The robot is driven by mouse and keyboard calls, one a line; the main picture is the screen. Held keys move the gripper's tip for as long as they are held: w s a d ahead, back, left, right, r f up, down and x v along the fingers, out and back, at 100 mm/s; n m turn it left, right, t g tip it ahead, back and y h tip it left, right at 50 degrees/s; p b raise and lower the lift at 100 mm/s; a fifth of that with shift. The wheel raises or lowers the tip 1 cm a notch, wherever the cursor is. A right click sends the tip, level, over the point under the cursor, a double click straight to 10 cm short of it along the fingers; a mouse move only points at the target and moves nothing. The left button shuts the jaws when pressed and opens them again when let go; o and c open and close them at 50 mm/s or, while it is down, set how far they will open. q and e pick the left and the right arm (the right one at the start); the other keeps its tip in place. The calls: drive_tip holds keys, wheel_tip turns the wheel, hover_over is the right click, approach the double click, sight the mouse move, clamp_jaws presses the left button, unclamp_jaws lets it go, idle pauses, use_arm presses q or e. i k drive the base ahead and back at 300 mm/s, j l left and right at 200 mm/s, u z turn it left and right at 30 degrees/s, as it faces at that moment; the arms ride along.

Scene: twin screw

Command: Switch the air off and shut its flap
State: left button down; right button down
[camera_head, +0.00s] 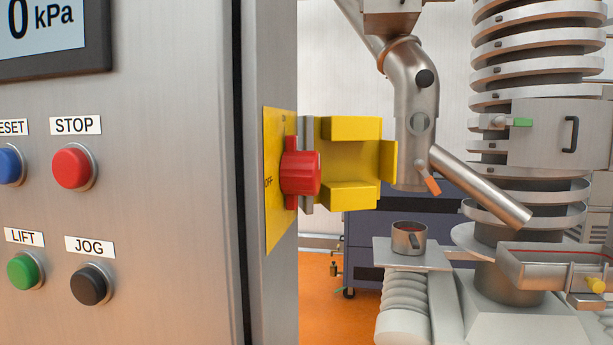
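A red rotary switch (300,173) sits on a yellow plate (275,225) on the side face of the steel cabinet. Its grip bar stands upright. The word OFF is at the plate's left, and a small label at its top is too faint to read surely. A yellow box-shaped flap (350,160) stands open to the right of the switch, hinged along a grey strip (306,140). The switch is uncovered. Neither of my grippers is in view.
The steel cabinet front (150,230) fills the left, with a red STOP button (74,168), blue, green LIFT and black JOG buttons, and a display (50,30). A steel pipe (413,130) and spiral tower (530,70) stand behind, right of the flap.

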sight(301, 171)
drive_tip(key=l+u, duration=0.35)
drive_tip(key=i+l+u, duration=0.1)
drive_tip(key=l+u, duration=0.15)
drive_tip(key=u, duration=0.15)
drive_tip(key=l+u, duration=0.35)
drive_tip(key=k+l+u, duration=0.1)
drive_tip(key=l, duration=0.3)
drive_tip(key=k+l+u, duration=0.15)
drive_tip(key=l, duration=0.2)
drive_tip(key=l+u, duration=0.1)
drive_tip(key=l, duration=0.3)
drive_tip(key=k+l+u, duration=0.1)
drive_tip(key=l, duration=0.25)
drive_tip(key=k+l, duration=0.1)
drive_tip(key=l, duration=0.25)
drive_tip(key=k+l, duration=0.15)
drive_tip(key=l, duration=0.15)
drive_tip(key=k+l, duration=0.1)
drive_tip(key=l, duration=0.25)
drive_tip(key=k+l, duration=0.15)
drive_tip(key=l, duration=0.2)
drive_tip(key=i+j, duration=0.2)
drive_tip(key=i+j+u, duration=0.05)
drive_tip(key=i, duration=0.05)
